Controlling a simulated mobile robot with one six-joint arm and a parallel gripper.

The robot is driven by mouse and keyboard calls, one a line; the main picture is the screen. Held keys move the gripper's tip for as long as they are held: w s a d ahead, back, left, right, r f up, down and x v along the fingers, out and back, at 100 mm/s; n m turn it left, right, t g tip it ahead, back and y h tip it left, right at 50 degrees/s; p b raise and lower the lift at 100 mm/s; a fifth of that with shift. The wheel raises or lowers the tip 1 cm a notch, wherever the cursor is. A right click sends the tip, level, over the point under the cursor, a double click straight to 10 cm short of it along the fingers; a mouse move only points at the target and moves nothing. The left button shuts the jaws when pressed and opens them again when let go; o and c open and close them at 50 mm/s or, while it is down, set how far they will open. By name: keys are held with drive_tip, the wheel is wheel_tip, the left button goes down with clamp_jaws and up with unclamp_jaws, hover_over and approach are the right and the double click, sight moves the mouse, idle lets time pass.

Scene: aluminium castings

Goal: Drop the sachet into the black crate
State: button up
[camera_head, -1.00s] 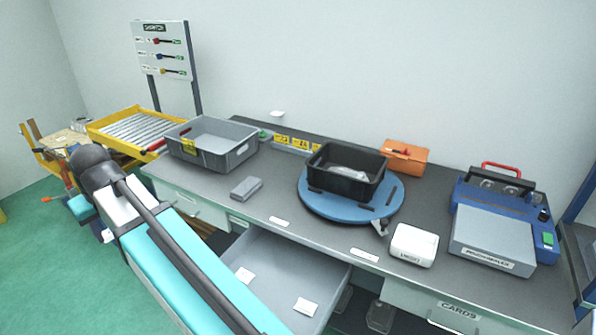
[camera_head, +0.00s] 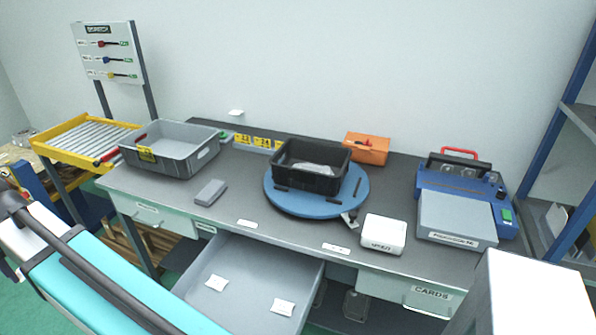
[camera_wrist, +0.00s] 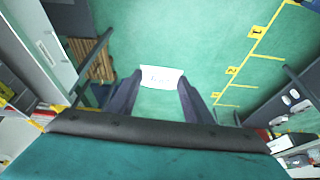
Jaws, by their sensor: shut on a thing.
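The black crate (camera_head: 290,180) stands on a blue round turntable (camera_head: 345,203) on the workbench in the head view. Something pale lies inside it; I cannot tell what. In the wrist view, my gripper (camera_wrist: 161,79) has its two dark fingers on either side of a white sachet (camera_wrist: 161,73) with dark print, shut on it. Green floor lies below the sachet, and the crate does not show in that view. In the head view my arm runs along the lower left, and the gripper and held sachet are out of frame.
The grey bin (camera_head: 180,165) stands left on the bench (camera_head: 235,225). An open drawer (camera_head: 245,268) with white packets juts out in front. An orange box (camera_head: 366,148), white box (camera_head: 384,234) and blue machine (camera_head: 468,195) flank the turntable. Blue shelving (camera_head: 562,120) stands right.

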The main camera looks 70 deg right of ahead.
drive_tip(key=s+d+r+m+g+h+p, duration=0.2)
drive_tip(key=d+m, duration=0.5)
drive_tip(key=d, duration=1.6)
drive_tip(key=s+d+r+m+g+h+p, duration=0.1)
drive_tip(key=s+d+r+m+h+p, duration=0.4)
drive_tip(key=d, duration=1.8)
drive_tip(key=s+d+m+g+y+p, duration=0.1)
drive_tip(key=s+d+m, duration=0.6)
drive_tip(key=s+d, duration=0.8)
drive_tip(key=s+d+m+g+y+p, duration=0.1)
drive_tip(key=s+d+m, duration=0.6)
drive_tip(key=s+d, duration=0.9)
drive_tip(key=d+r+g+y, duration=0.1)
drive_tip(key=d+g, duration=0.1)
drive_tip(key=shift+d+m+g+y, duration=0.2)
drive_tip(key=shift+m+g+y, duration=0.1)
drive_tip(key=shift+y, duration=0.1)
drive_tip(key=shift+s+f, duration=0.1)
drive_tip(key=shift+f, duration=0.1)
drive_tip(key=shift+f+b, duration=1.05)
drive_tip(key=shift+f, duration=1.85)
